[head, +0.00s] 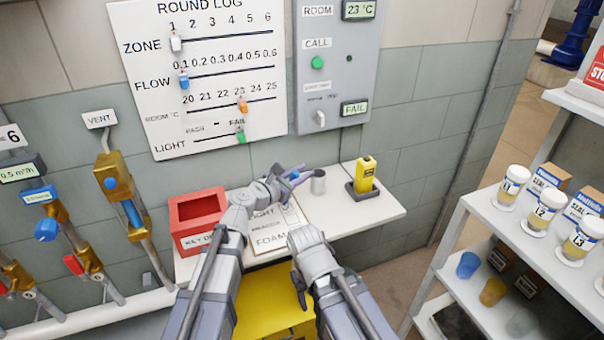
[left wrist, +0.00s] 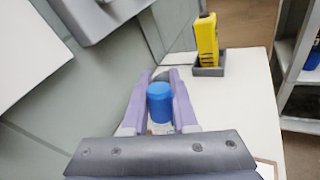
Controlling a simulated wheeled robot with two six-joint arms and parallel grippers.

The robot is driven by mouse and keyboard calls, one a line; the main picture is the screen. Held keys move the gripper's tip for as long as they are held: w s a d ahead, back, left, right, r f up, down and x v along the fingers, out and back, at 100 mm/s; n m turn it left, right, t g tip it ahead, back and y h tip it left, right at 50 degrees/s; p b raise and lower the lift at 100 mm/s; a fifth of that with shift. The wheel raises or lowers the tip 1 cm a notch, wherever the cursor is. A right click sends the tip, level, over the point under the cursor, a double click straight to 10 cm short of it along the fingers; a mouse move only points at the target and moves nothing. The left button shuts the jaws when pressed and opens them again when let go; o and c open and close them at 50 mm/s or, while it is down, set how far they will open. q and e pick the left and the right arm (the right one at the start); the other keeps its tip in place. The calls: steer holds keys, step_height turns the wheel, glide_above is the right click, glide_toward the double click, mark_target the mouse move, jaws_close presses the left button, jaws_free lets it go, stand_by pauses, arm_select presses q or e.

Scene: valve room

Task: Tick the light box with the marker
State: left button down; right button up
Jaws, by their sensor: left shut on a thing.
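My left gripper (head: 294,174) is shut on a blue-ended marker (head: 294,175), above the white shelf and just left of a grey cup (head: 318,182). In the left wrist view the marker (left wrist: 160,103) stands between the purple fingers (left wrist: 160,100). The check card (head: 272,226) lies on the shelf below my left gripper, with "LIGHT" and "FOAM" rows partly readable. My left arm covers part of it, and I cannot make out its boxes or any marks. My right gripper (head: 300,288) hangs low in front of the shelf, its jaws too hidden to judge.
A red key box (head: 198,212) stands left of the card. A yellow device (head: 365,172) sits in a grey holder on the right; it shows in the left wrist view (left wrist: 206,40). The round log board (head: 200,75) and a grey panel (head: 337,62) hang behind. The shelf's right end is clear.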

step_height(320, 180, up, 6)
steer(key=p, duration=0.5)
steer(key=shift+r+p, duration=0.2)
steer(key=shift+p, duration=0.2)
step_height(320, 180, up, 7)
steer(key=p, duration=0.7)
steer(key=shift+r, duration=0.15)
